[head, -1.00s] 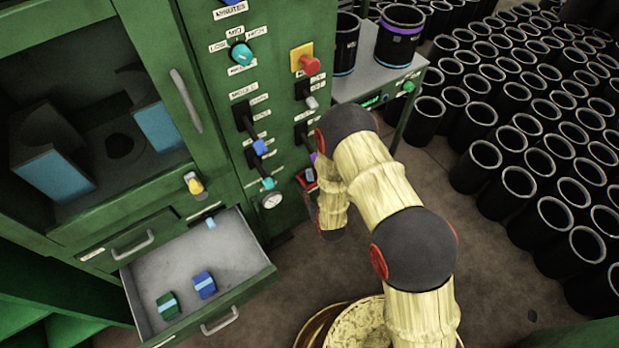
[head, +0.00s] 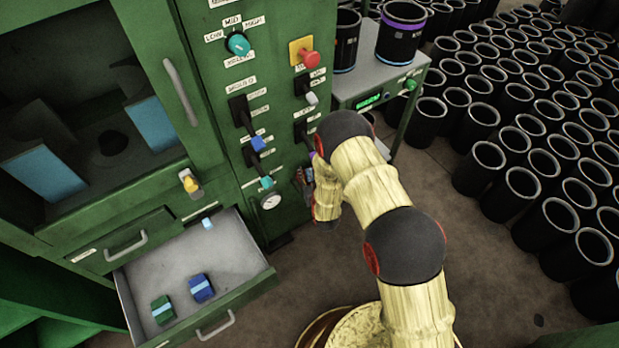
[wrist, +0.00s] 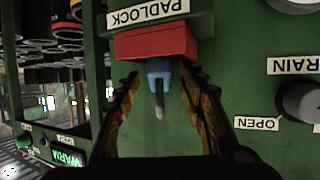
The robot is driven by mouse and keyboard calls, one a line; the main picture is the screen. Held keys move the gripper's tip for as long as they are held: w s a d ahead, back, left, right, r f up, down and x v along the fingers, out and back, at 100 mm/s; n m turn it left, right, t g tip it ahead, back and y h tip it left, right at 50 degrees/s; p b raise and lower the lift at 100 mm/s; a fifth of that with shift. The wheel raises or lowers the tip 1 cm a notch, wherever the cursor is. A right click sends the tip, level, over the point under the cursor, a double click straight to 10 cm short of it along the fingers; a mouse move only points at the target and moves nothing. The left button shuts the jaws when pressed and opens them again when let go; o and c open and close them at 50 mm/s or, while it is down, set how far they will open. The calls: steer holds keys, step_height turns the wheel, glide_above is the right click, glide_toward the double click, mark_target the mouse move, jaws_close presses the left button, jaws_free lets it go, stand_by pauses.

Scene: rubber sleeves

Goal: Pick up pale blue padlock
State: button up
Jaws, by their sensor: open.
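In the wrist view, a pale blue padlock (wrist: 158,70) with a grey bar sits against a red block (wrist: 155,42) under a label reading PADLOCK, which appears upside down. My gripper (wrist: 159,88) is open, with one finger on each side of the padlock. I cannot tell whether either finger touches it. In the head view, my arm hides the padlock and most of the gripper, beside the green panel (head: 232,128).
An open drawer (head: 245,262) holds a green block (head: 162,310) and a blue block (head: 201,288). The panel carries several knobs and levers, including a red button (head: 310,59). A grey side table (head: 375,78) and many black sleeves (head: 517,195) stand to the right.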

steer(key=shift+w, duration=0.15)
steer(key=shift+c, duration=1.2)
steer(key=c, duration=0.7)
jaws_close()
